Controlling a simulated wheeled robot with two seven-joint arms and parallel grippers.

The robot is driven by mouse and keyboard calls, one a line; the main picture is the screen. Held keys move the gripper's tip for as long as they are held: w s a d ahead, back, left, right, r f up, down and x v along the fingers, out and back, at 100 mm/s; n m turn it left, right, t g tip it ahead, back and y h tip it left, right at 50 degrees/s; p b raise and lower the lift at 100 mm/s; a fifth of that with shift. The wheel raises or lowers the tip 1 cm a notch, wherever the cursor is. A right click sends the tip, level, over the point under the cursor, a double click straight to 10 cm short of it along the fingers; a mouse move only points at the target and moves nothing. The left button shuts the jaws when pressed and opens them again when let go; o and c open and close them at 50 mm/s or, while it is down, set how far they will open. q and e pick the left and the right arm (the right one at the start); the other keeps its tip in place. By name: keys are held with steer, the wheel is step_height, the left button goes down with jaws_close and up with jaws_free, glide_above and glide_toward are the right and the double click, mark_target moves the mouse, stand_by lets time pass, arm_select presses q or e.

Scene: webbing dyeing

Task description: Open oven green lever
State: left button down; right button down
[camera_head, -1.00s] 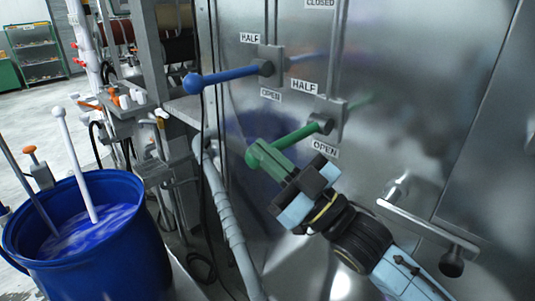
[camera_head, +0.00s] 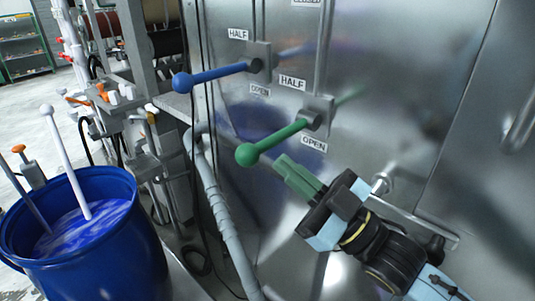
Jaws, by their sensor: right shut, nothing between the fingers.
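The green lever (camera_head: 276,138) with a ball end is mounted on the steel oven front (camera_head: 385,110). My right gripper (camera_head: 283,165) has green fingers, shut and empty. Its tips are just below and right of the lever's ball, with a small gap showing in the picture. My left gripper is not in view.
A blue lever (camera_head: 210,76) sits above and left of the green one. A blue barrel (camera_head: 97,250) with purple-blue liquid and sticks stands at the lower left. A grey pipe (camera_head: 222,215) runs below the levers. A metal handle (camera_head: 415,222) lies behind my right arm.

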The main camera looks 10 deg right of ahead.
steer(key=shift+v, duration=1.15)
